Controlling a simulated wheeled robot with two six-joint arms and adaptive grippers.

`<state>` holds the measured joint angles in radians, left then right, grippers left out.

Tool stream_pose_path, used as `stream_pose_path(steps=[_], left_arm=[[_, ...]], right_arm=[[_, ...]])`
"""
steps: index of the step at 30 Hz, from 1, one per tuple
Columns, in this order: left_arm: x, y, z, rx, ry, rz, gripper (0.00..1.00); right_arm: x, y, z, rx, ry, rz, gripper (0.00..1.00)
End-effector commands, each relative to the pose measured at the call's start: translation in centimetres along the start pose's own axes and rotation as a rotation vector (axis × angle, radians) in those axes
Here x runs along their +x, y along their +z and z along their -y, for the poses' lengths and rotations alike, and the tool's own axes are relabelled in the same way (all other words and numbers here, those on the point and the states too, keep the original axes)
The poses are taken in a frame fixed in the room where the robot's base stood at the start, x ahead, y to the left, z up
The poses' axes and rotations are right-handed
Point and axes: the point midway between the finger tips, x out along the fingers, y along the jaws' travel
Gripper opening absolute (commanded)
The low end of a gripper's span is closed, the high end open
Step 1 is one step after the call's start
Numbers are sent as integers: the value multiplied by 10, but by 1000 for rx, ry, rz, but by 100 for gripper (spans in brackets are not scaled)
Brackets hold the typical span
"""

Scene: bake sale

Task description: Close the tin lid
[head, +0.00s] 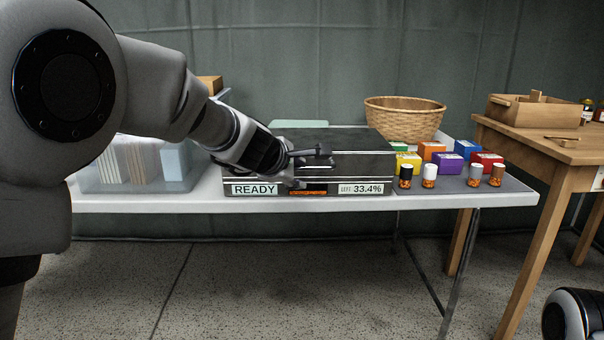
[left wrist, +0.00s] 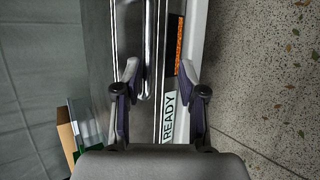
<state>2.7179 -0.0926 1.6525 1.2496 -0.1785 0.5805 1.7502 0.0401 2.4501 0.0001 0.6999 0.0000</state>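A wide dark box (head: 345,168) stands on the white table in the head view; I take it as the tin. Its flat dark top lies low, and I cannot tell whether it is fully down. Its front carries a READY label (head: 255,189), an orange display strip and a "LEFT 33.4%" label. My left gripper (head: 308,170) is over the box's front edge. In the left wrist view the gripper (left wrist: 160,74) has its fingers apart, with a shiny bar (left wrist: 149,45) and the box's front between them. Contact is unclear. My right gripper is out of view.
A clear bin (head: 140,180) stands left of the box. A wicker basket (head: 404,120), coloured boxes (head: 447,163) and several small bottles (head: 429,177) stand to its right. A wooden table (head: 560,152) with a wooden crate (head: 534,110) is at far right.

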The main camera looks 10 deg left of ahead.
Motion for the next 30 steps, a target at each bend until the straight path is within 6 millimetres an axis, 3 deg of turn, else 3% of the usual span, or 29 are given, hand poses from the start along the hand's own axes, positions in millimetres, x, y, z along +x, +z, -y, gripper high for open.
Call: stream_pose_path(steps=[6, 12, 25, 28, 30], left_arm=[[-59, 1, -2, 2, 6, 1, 37], [-85, 1, -2, 1, 6, 1, 37], [-86, 1, -2, 0, 4, 0, 37], [-70, -4, 13, -7, -36, -6, 37], [-45, -13, 38, -21, -102, -16, 37]], right_arm=[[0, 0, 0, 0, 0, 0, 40], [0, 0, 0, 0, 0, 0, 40], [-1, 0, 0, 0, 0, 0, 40], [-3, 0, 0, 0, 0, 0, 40], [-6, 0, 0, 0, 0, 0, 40]])
